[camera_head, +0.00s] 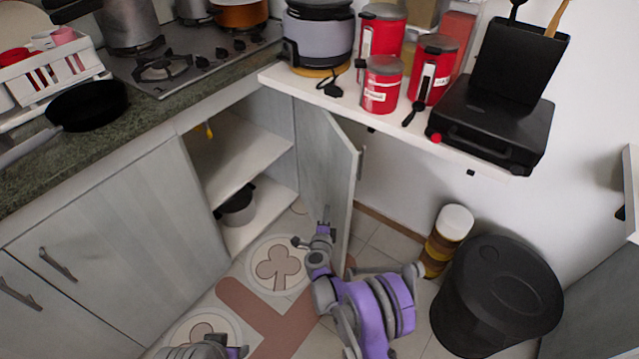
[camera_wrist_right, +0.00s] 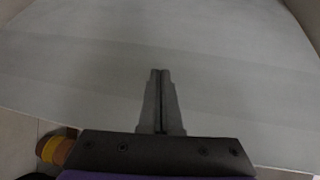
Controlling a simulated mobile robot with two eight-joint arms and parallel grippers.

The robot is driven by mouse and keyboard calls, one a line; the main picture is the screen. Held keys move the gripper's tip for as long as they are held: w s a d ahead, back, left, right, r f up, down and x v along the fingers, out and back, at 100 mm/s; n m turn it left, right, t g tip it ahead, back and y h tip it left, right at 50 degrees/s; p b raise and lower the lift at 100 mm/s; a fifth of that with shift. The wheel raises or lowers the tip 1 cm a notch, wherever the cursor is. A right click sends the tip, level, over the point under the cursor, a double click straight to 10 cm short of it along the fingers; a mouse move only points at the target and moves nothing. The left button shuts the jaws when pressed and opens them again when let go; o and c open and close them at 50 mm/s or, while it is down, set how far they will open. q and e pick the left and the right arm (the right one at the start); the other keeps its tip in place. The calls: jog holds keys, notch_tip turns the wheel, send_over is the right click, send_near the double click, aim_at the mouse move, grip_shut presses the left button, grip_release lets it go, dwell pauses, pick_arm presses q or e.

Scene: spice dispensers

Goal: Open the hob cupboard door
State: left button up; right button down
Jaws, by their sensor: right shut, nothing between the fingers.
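The hob cupboard door (camera_head: 328,170) stands swung wide open, out from the cupboard under the hob. Its handle (camera_head: 361,163) shows on the far face. The cupboard interior is exposed, with a white shelf (camera_head: 235,160) and a dark pot (camera_head: 238,205) on the bottom board. My right gripper (camera_head: 312,238) is low beside the door's inner face, shut and empty. In the right wrist view the shut fingers (camera_wrist_right: 161,75) point at a broad pale panel, which looks like the door; contact cannot be told. Part of my left gripper (camera_head: 240,351) shows at the bottom edge; its jaws are unclear.
A black bin (camera_head: 495,297) and a stack of brown and yellow jars (camera_head: 447,240) stand on the floor right of the door. A white shelf (camera_head: 335,103) with red canisters (camera_head: 382,85) overhangs the door. Closed cupboard doors (camera_head: 120,230) are at left.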

aim_at(339, 211)
jog(key=shift+d, duration=0.1)
dwell(0.4)
jog(key=shift+w+d+b, duration=0.15)
jog(key=shift+w+d, duration=0.15)
jog(key=shift+d, duration=0.35)
jog(key=shift+w+d+b, duration=0.2)
jog(key=shift+w+d, duration=0.15)
jog(key=shift+d, duration=0.3)
jog(key=shift+w+d+b, duration=0.15)
jog(key=shift+w+d, duration=0.15)
jog(key=shift+d, duration=0.45)
jog(key=shift+w+d+b, duration=0.15)
jog(key=shift+w+d, duration=0.2)
jog(key=shift+d, duration=0.2)
jog(key=shift+w+d+b, duration=0.15)
jog(key=shift+w+d, duration=0.15)
jog(key=shift+d, duration=0.2)
jog(key=shift+w+d+b, duration=0.15)
jog(key=shift+w+d, duration=0.2)
jog(key=shift+d, duration=0.2)
jog(key=shift+w+d+b, duration=0.15)
jog(key=shift+w+d, duration=0.15)
jog(key=shift+d, duration=0.2)
